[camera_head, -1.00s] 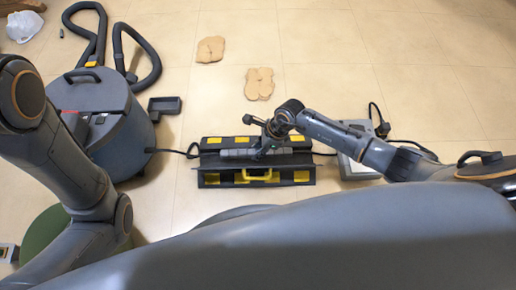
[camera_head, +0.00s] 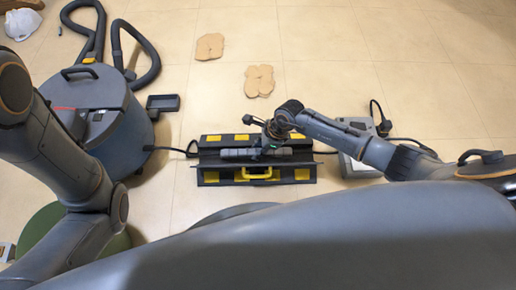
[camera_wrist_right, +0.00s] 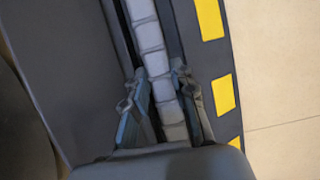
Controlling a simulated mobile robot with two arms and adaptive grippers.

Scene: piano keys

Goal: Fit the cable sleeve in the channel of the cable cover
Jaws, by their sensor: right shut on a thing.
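The cable cover (camera_head: 208,161) lies on the floor in the middle of the head view. It is black with yellow patches, and its side also shows in the wrist view (camera_wrist_right: 225,60). The grey, segmented cable sleeve (camera_head: 235,154) lies lengthwise along the channel. In the wrist view the sleeve (camera_wrist_right: 149,40) runs between dark channel edges; I cannot tell how deep it sits. My right gripper (camera_head: 271,148) is shut on the sleeve, with a finger on each side of it in the wrist view (camera_wrist_right: 158,80). My left arm shows at the left, but its gripper is out of view.
A grey vacuum (camera_head: 120,125) with a black hose (camera_head: 140,50) stands left. A grey box (camera_head: 355,165) lies right of the cover, with a black cable (camera_head: 325,152) between them. Tan pads (camera_head: 259,81) lie beyond. The upper right floor is clear.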

